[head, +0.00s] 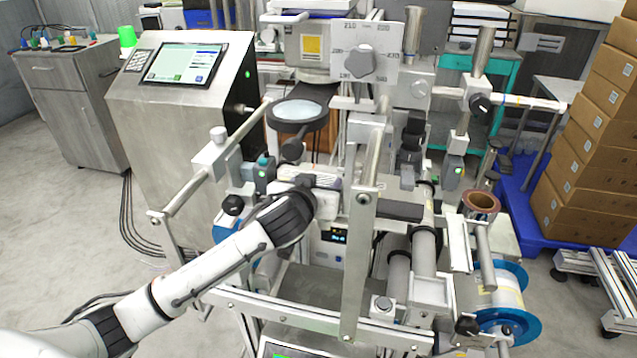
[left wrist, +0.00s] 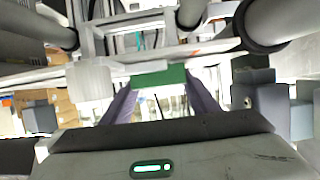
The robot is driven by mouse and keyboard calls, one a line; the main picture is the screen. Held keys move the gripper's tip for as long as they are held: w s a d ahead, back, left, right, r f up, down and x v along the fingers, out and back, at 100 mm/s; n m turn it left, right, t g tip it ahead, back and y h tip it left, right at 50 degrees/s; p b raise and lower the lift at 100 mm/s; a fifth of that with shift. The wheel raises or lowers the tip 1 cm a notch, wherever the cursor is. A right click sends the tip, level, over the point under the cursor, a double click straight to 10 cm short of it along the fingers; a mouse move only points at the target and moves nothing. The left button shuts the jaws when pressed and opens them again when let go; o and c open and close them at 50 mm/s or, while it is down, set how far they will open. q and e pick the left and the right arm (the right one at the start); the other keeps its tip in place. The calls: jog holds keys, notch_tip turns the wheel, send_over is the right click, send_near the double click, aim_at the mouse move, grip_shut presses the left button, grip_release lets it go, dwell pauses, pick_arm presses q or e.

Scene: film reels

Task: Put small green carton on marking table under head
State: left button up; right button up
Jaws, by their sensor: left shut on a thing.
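A small green carton (left wrist: 158,77) sits between the two fingers of my left gripper in the left wrist view, gripped near the fingertips. In the head view my left arm reaches in from the lower left, and the left gripper (head: 326,182) is within the machine frame, below a round lens (head: 297,112). The carton cannot be made out in the head view. A grey head unit with a yellow label (head: 312,46) stands above and behind the gripper. I cannot tell the marking table apart from the machine parts around the gripper. My right gripper is not in view.
A vertical metal bar (head: 358,265) stands just right of the gripper. Rollers (head: 424,265) and a blue-flanged reel (head: 497,298) are at the right. A control cabinet with a screen (head: 184,64) is at the left. Stacked brown boxes (head: 590,150) stand far right.

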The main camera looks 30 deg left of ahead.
pick_arm(q)
jog(key=o, duration=1.1)
jog(key=shift+c, duration=0.2)
jog(key=v, duration=1.2)
jog(key=shift+r, duration=0.15)
